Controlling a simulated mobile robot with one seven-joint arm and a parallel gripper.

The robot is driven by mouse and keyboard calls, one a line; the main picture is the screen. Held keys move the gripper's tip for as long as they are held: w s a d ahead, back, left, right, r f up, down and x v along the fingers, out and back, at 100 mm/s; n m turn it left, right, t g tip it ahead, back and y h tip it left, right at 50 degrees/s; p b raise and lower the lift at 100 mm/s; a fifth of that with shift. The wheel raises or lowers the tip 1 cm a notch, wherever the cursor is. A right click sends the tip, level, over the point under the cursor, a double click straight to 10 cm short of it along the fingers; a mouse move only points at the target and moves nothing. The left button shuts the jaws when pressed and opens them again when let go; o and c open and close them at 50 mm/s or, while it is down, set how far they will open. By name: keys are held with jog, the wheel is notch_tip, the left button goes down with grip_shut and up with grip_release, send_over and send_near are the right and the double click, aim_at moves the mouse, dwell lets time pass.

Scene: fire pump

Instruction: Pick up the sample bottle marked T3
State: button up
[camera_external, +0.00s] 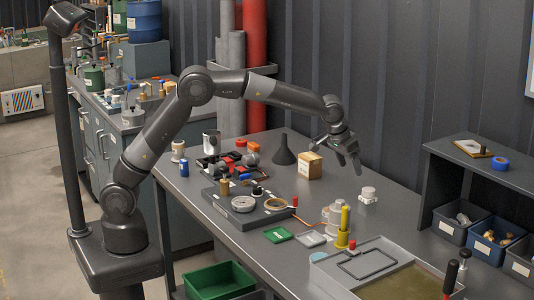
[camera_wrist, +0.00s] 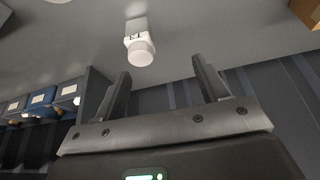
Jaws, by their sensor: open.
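The sample bottle (camera_wrist: 138,40) is small and white with a round cap, and a label reading T3 shows upside down on its side in the wrist view. In the external view a small white bottle (camera_external: 368,194) stands upright on the grey workbench (camera_external: 400,222), right of my gripper. My gripper (camera_external: 354,172) is open and empty above the bench, a little left of and above this bottle. In the wrist view my two fingers (camera_wrist: 160,82) are spread apart, with the bottle beyond their tips and not touching them.
A cardboard box (camera_external: 309,166) and a dark funnel (camera_external: 284,150) stand left of my gripper. A white container (camera_external: 334,218) and a yellow cylinder (camera_external: 344,222) stand nearer the front. Bench around the bottle is clear.

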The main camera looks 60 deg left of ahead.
aim_at(369, 201)
jog(key=w+d+f, duration=0.1)
jog(key=w+f, duration=0.1)
jog(key=f, duration=0.2)
jog(key=w+d+f, duration=0.2)
jog(key=f, duration=0.2)
jog(key=w+d+f, duration=0.1)
jog(key=w+f, duration=0.1)
jog(key=f, duration=0.3)
jog(key=shift+w+d+f, duration=0.1)
jog(key=shift+d, duration=0.05)
jog(key=c, duration=1.1)
